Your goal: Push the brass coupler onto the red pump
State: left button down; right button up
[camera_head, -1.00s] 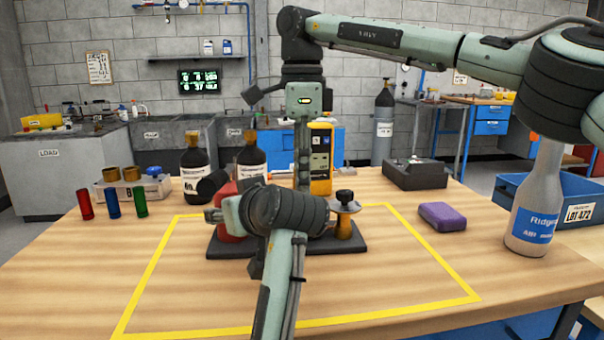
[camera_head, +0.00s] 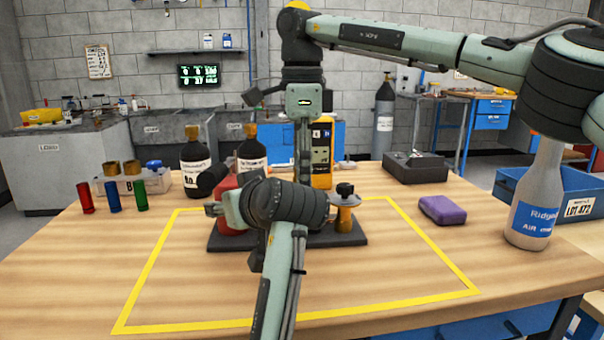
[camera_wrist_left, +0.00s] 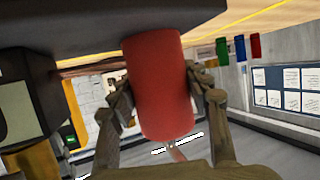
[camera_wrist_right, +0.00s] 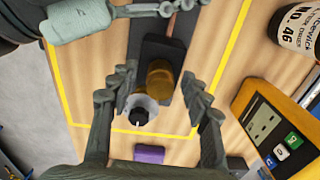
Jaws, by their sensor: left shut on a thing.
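The red pump (camera_head: 229,187) stands at the left of a dark base plate (camera_head: 222,242) in the head view, partly behind my left gripper (camera_head: 222,209). In the left wrist view the red pump (camera_wrist_left: 160,85) is between my left fingers (camera_wrist_left: 165,97), which are shut on it. In the right wrist view the brass cylinder (camera_wrist_right: 160,76) shows between and beyond my right fingers (camera_wrist_right: 158,85). They are open and I see no contact.
A yellow taped outline (camera_head: 445,262) surrounds the plate on the wooden table. Dark bottles (camera_head: 194,165) and a yellow meter (camera_head: 321,160) stand behind. A purple block (camera_head: 442,209) and a grey bottle (camera_head: 536,200) are to the right. The front of the table is clear.

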jog(key=shift+r, duration=0.1)
notch_tip(320, 180, up, 12)
dwell(0.6)
pick_arm(q)
jog(key=c, duration=0.6)
grip_release()
jog(key=shift+c, duration=0.2)
jog(key=v, duration=1.2)
jog(key=shift+d, duration=0.1)
